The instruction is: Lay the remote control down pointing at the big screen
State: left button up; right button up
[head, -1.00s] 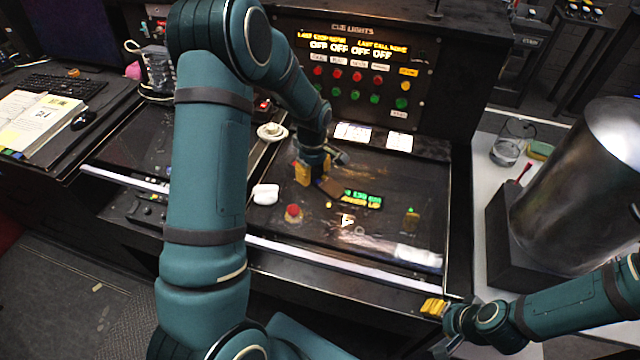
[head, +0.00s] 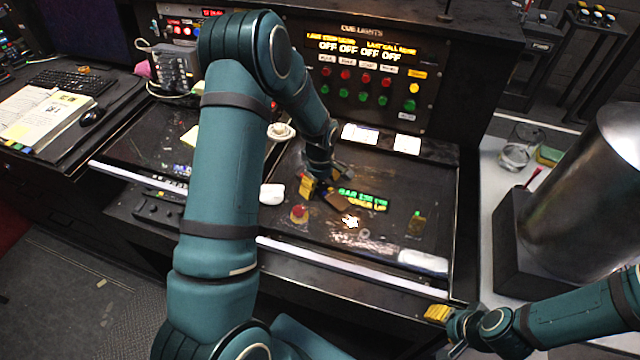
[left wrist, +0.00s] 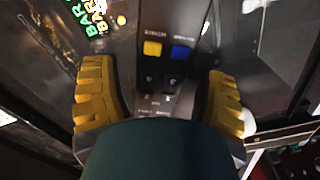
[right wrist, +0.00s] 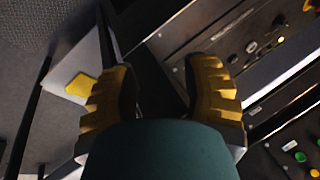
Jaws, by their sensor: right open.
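My left gripper (head: 322,192) is low over the dark desk top. It is shut on a dark slab, which I take to be the remote control (head: 338,202). In the left wrist view the remote's face, with a yellow and a blue button (left wrist: 166,50), shows between the ribbed yellow fingers (left wrist: 160,100). Its far end is not clear. A large dark screen (head: 75,28) stands at the upper left; only part of it is in view. My right gripper (head: 438,313) is open and empty by the desk's front right corner; its fingers also show in the right wrist view (right wrist: 165,90).
The cue lights panel (head: 365,75) rises behind. A metal cylinder (head: 590,195) stands right.

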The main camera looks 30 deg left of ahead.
aim_at(320, 185)
pick_arm(q)
jog(key=shift+r, duration=0.1)
jog(key=shift+r, duration=0.15)
notch_tip(320, 185, up, 12)
jog(key=p, duration=0.1)
dwell(0.4)
dwell(0.5)
